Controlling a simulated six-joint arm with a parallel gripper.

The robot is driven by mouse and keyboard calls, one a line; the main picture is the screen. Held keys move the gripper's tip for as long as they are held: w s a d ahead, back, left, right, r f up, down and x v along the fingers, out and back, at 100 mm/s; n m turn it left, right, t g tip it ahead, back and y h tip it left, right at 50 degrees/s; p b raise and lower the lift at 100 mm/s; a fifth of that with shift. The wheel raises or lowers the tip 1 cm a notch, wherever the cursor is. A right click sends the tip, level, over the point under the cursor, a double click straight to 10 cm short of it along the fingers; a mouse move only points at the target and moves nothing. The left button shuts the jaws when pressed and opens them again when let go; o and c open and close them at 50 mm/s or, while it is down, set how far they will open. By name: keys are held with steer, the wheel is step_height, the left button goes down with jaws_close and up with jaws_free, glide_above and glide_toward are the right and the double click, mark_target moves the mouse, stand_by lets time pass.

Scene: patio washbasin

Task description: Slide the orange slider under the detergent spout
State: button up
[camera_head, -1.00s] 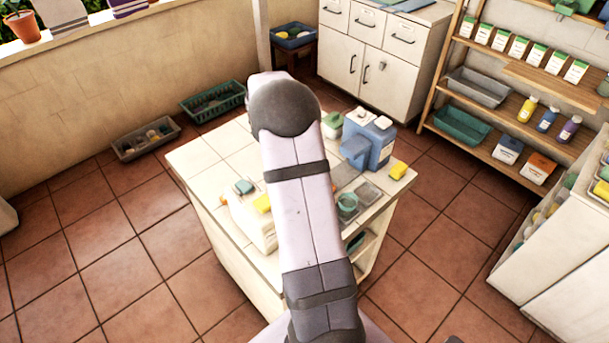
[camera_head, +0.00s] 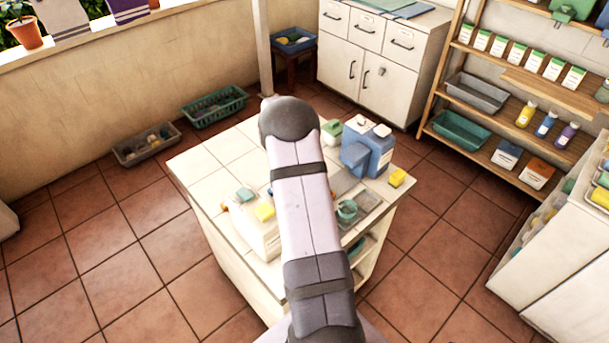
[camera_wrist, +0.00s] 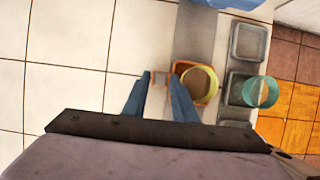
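The orange slider (camera_wrist: 207,98) shows in the wrist view as an orange rim around the base of a yellow cup (camera_wrist: 199,84), at the edge of a grey strip on the tiled top. In the head view my arm hides the gripper and slider. The blue detergent dispenser (camera_head: 376,150) stands at the counter's back right, its block-like spout (camera_head: 355,156) facing the counter middle.
A teal cup (camera_wrist: 262,92) stands beside grey trays (camera_wrist: 248,41) right of the slider. A yellow block (camera_head: 397,178) sits near the dispenser. Counter tiles at left are mostly clear.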

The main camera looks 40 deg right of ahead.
jaws_close()
steer(key=d+p, duration=0.2)
steer(key=d, duration=0.8)
steer(key=shift+d, duration=0.4)
steer(key=shift+d+r, duration=0.1)
steer(key=shift+d, duration=0.25)
jaws_free()
steer(key=shift+d, duration=0.15)
steer(key=b+v, duration=0.2)
steer(key=v, duration=0.5)
